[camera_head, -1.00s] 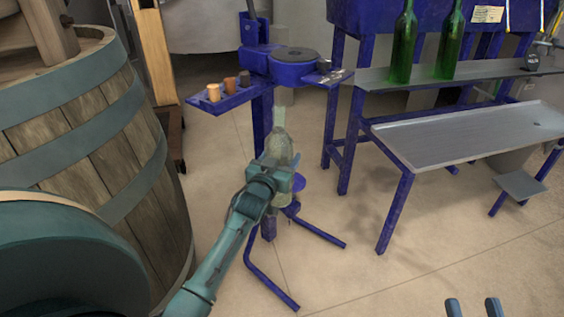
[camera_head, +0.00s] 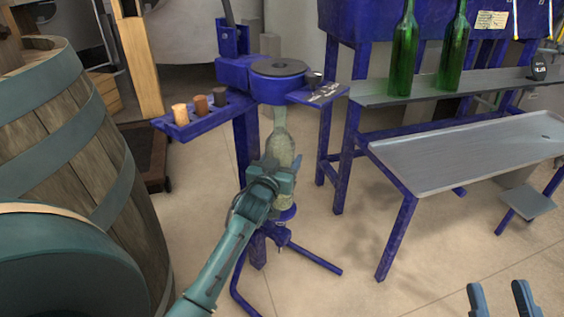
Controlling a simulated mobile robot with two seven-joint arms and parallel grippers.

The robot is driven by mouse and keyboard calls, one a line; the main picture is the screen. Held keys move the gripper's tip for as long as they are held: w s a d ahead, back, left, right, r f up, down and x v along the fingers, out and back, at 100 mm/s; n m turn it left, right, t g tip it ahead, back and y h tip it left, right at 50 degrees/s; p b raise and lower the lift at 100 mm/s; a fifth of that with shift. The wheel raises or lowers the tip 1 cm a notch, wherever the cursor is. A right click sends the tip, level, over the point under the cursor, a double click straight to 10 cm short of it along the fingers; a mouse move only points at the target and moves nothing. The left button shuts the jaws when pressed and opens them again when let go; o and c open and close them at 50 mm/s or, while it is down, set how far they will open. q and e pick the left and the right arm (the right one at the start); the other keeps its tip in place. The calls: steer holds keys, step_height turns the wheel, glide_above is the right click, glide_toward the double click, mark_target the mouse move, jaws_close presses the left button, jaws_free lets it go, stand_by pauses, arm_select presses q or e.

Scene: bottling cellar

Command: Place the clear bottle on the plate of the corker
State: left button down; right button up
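The clear bottle (camera_head: 281,146) stands upright at the blue corker (camera_head: 246,130), with its neck just below the round corker head (camera_head: 275,82). My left gripper (camera_head: 284,174) is shut on the body of the bottle, and its wrist hides part of the bottle's lower left side. The corker's small blue plate (camera_head: 284,216) is right below the bottle's base. I cannot tell whether base and plate touch. My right gripper (camera_head: 498,290) is at the bottom right edge, fingers apart and empty.
A blue side tray (camera_head: 203,121) on the corker holds corks. A big wooden barrel (camera_head: 62,140) stands close on the left. On the right, a blue-framed bench has a grey shelf (camera_head: 430,88) with two green bottles (camera_head: 403,50) and a lower metal tray (camera_head: 455,155).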

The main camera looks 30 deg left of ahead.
arm_select(q)
steer(key=shift+s+f+b, duration=0.1)
steer(key=shift+f+b, duration=0.3)
steer(key=shift+b, duration=0.1)
arm_select(e)
steer(key=shift+w+r+n+y, duration=0.15)
steer(key=shift+r+n+y, duration=0.9)
steer(key=shift+r, duration=0.2)
arm_select(q)
steer(key=shift+f, duration=0.15)
steer(key=shift+c, duration=1.6)
jaws_free()
steer(key=shift+f, duration=0.25)
arm_select(e)
steer(key=shift+t, duration=0.3)
arm_select(q)
steer(key=shift+r, duration=0.15)
